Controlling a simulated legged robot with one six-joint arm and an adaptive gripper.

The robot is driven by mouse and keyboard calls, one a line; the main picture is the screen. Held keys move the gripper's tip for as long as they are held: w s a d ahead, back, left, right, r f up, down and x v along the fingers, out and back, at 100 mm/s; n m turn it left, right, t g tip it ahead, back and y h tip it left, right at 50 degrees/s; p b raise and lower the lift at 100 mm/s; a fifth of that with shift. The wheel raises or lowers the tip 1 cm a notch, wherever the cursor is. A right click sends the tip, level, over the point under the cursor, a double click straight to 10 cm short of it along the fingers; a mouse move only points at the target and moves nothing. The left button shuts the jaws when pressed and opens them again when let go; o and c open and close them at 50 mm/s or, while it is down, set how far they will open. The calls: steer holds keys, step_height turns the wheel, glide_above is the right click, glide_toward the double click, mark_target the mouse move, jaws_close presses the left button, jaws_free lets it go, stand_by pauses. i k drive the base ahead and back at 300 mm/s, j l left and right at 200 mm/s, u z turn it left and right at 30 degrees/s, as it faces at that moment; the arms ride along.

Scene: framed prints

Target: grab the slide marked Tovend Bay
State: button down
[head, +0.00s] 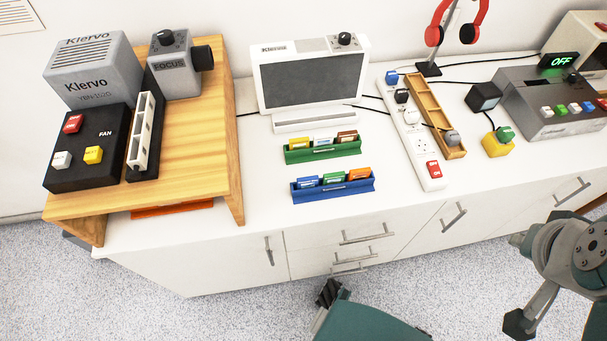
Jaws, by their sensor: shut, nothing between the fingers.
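Two small racks hold upright slides on the white counter. The green rack (323,155) holds a yellow slide (298,143), a light blue slide (323,139) and a brown-red slide (347,136). The blue rack (333,190) in front of it holds a blue slide (308,180), a green slide (333,177) and an orange slide (359,174). Each slide has a pale label, but the print is too small to read, so I cannot tell which is Tovend Bay. My gripper (328,292) shows as a small dark shape in front of the drawers, well below the racks, shut and empty.
A screen (311,75) stands behind the racks. A wooden stand (190,130) with grey and black devices is at left. A power strip (412,135), a wooden tray (436,115) and a grey device (550,103) are at right. Counter around the racks is clear.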

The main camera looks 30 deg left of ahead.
mark_target(310, 181)
steer(key=u, duration=1.65)
steer(key=l+u, duration=0.1)
steer(key=i+l, duration=0.05)
